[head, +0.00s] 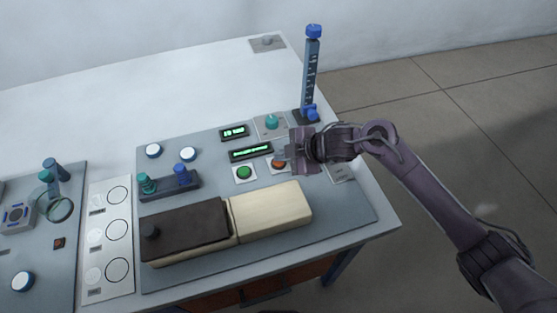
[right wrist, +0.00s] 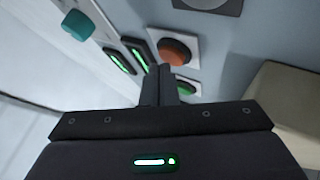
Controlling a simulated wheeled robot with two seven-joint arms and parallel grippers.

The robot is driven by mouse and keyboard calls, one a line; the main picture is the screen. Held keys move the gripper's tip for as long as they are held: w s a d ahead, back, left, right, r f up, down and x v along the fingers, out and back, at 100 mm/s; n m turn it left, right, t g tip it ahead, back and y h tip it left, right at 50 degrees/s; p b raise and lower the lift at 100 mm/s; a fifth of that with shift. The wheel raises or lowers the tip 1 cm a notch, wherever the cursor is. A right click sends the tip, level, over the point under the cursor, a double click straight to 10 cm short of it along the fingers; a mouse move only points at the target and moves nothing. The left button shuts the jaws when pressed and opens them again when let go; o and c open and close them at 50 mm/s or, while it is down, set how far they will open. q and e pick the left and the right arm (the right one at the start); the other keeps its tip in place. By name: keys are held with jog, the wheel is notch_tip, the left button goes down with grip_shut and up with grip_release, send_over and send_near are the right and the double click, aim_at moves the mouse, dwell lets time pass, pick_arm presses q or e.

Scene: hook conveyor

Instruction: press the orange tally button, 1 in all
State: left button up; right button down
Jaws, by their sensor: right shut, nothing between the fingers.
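The orange tally button (head: 279,164) is a round cap on a white square plate, right of the green button (head: 244,172) on the grey panel. It also shows in the right wrist view (right wrist: 174,51), just beyond my fingertips. My right gripper (head: 284,156) is shut and empty, with its fingers beside and over the button's upper edge in the head view. In the right wrist view the shut fingers (right wrist: 159,80) point toward the button, and a small gap seems to lie between them; contact cannot be told. My left gripper is not in view.
Two green-lit displays (head: 250,151) and a teal knob (head: 271,122) sit behind the buttons. A blue-topped column (head: 311,75) stands at the back right. A dark and cream block (head: 270,208) lies in front. The table's left rear is clear.

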aim_at(283, 163)
jog(key=shift+f, duration=0.45)
dwell(0.4)
jog(key=shift+r, duration=0.15)
jog(key=shift+r+p, duration=0.7)
jog(key=shift+r, duration=0.05)
notch_tip(283, 163, up, 5)
jog(key=p, duration=0.4)
jog(key=shift+r+p, duration=0.1)
jog(key=shift+p, duration=0.3)
dwell(0.4)
